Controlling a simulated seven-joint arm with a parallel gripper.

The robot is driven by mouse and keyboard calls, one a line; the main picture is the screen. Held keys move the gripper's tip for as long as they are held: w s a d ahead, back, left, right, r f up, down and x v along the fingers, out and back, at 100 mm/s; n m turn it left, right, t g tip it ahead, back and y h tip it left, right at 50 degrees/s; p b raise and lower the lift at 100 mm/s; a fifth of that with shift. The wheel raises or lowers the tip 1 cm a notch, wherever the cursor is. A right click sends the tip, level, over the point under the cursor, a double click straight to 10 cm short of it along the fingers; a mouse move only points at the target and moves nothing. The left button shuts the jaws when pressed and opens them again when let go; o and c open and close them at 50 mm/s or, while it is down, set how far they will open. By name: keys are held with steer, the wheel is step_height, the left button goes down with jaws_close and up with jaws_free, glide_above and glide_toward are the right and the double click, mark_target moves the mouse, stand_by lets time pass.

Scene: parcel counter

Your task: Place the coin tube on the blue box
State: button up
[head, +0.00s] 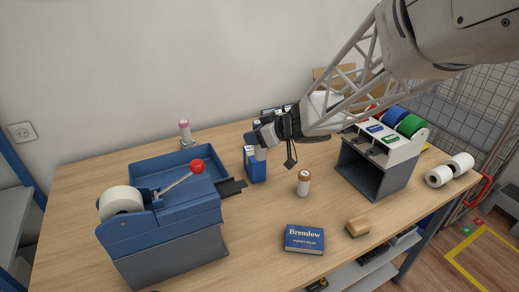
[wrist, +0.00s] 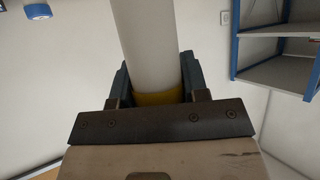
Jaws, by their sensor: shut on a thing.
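My gripper (head: 262,137) is shut on a white coin tube with a yellow band. The tube (wrist: 148,45) shows large between the two fingers in the wrist view, running up out of the frame, with its yellow band (wrist: 158,98) low between the jaws. In the head view only a small pale part of the tube (head: 260,154) shows below the fingers. The blue box (head: 256,170) stands upright on the table just beneath my gripper. Whether the tube touches the box I cannot tell, as the gripper partly hides the box's top.
A blue tape dispenser (head: 170,215) with a red-knobbed lever stands left beside a blue tray (head: 150,172). A brown-banded tube (head: 303,184) stands right of the box. A blue book (head: 304,239) and a wooden-backed brush or block (head: 358,227) lie in front. A grey-white machine (head: 375,170) stands right.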

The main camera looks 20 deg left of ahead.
steer(key=s+d+g, duration=0.1)
steer(key=s+d, duration=0.3)
steer(key=s, duration=0.1)
steer(key=shift+n, duration=0.4)
steer(key=shift+w+a+f, duration=0.1)
steer(key=shift+w, duration=0.05)
glide_above(250, 151)
steer(key=shift+f, duration=0.75)
steer(key=shift+f, duration=1.75)
steer(key=shift+f, duration=0.1)
steer(key=o, duration=1)
steer(key=shift+o, duration=0.2)
